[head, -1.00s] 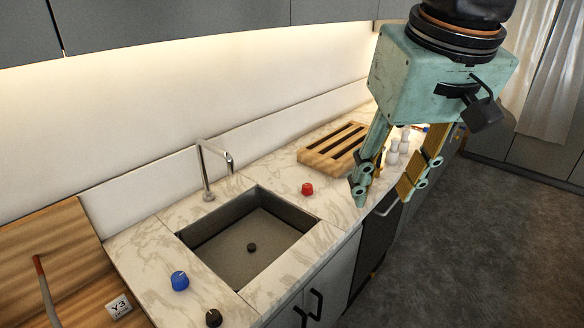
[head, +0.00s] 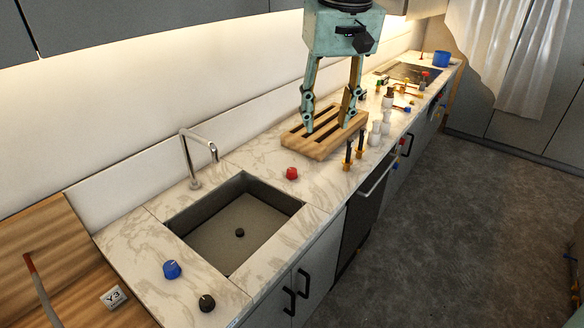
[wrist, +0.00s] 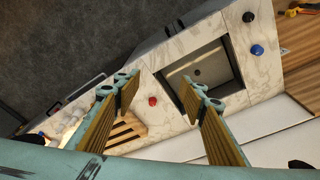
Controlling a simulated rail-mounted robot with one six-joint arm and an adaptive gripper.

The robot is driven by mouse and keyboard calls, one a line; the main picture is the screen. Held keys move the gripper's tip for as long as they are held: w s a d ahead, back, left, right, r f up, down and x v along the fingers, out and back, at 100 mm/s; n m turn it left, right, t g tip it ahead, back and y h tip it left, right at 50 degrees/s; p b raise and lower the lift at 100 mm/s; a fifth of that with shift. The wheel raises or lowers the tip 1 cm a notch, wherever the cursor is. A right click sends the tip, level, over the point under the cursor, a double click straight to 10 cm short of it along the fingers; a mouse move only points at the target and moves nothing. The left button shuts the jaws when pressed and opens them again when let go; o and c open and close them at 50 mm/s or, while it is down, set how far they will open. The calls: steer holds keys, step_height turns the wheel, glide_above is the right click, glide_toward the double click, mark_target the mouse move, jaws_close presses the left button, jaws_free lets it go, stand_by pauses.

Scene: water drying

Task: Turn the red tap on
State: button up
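The red tap (head: 291,173) is a small round knob on the marble counter, just right of the sink. It also shows in the wrist view (wrist: 152,101), between my fingers and below them. My gripper (head: 327,122) is open and empty, its fingers pointing down. In the head view it appears above the slatted wooden rack, to the right of and higher than the red tap. The silver spout (head: 190,155) stands at the back of the sink (head: 225,232). I see no water coming from it.
The wooden rack (head: 318,150) lies right of the red tap. White and dark-handled items (head: 375,132) stand near it. A blue knob (head: 171,269) and a black knob (head: 206,302) sit at the sink's left. A wooden board (head: 40,245) is at far left. Counter around the red tap is clear.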

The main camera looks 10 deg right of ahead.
steer(key=w+f+p, duration=0.2)
steer(key=w, duration=0.8)
steer(key=g+p, duration=0.2)
steer(key=p, duration=0.5)
glide_above(292, 171)
step_height(292, 171, down, 24)
steer(key=shift+w+f, duration=0.2)
steer(key=shift+f, duration=0.4)
steer(key=shift+f, duration=0.1)
steer(key=shift+f+p, duration=0.9)
steer(key=shift+f, duration=5.9)
steer(key=shift+c, duration=0.7)
steer(key=c, duration=0.7)
